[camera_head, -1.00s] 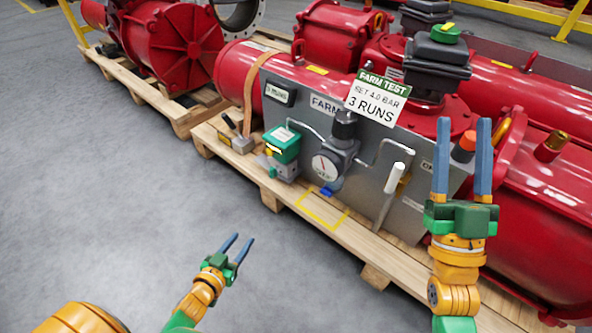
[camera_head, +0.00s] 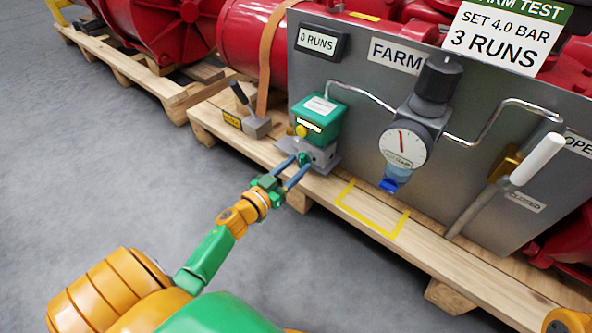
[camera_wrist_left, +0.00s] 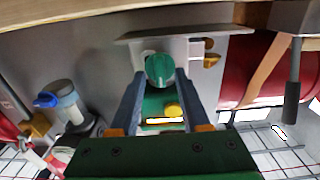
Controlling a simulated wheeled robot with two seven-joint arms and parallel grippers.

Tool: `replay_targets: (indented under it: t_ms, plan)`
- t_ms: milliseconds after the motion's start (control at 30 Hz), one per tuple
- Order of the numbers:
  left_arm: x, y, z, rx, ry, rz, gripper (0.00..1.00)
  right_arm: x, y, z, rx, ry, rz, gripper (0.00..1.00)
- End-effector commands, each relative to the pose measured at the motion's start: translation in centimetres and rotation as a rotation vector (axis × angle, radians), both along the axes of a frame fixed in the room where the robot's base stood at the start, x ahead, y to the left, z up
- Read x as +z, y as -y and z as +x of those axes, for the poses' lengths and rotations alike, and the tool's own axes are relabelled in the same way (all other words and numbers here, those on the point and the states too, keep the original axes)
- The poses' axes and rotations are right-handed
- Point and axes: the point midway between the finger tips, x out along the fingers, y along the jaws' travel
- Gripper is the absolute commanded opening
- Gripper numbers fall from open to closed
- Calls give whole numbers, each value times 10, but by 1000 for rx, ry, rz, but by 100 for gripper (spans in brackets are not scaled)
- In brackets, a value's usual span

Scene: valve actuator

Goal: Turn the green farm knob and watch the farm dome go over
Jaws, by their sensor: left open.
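The green farm knob (camera_head: 304,159) sits low on the front of the green-topped solenoid box (camera_head: 320,119), left on the grey panel. My left gripper (camera_head: 302,162) is open, with its blue fingers on either side of the knob. In the left wrist view the round green knob (camera_wrist_left: 160,69) lies between the two fingers (camera_wrist_left: 160,76); I cannot tell whether they touch it. The farm dome on top of the actuator is out of view. My right gripper is out of view.
The counter (camera_head: 317,41) reads 0 RUNS. A gauge (camera_head: 403,144) under a black regulator knob (camera_head: 438,78) and a white-handled lever (camera_head: 537,159) stand to the right. A small lever block (camera_head: 250,120) is at the left. The yellow-taped square (camera_head: 373,211) on the pallet is empty.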

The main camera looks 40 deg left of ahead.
Motion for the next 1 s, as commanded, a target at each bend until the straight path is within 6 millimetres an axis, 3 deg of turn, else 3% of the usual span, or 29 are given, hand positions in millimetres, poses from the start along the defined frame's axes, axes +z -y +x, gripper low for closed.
replay_targets:
  t_ms: [233,267,400,433,767,1000]
  plan:
    - [0,0,3,0,-1,0,46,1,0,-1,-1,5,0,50]
    - [0,0,3,0,-1,0,41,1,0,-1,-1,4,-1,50]
    - [0,0,3,0,-1,0,3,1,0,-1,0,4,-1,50]
    - [0,0,3,0,-1,0,0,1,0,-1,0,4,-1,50]
    - [0,1,3,0,-1,16,0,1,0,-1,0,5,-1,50]
    - [1,1,3,0,8,124,0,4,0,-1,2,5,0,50]
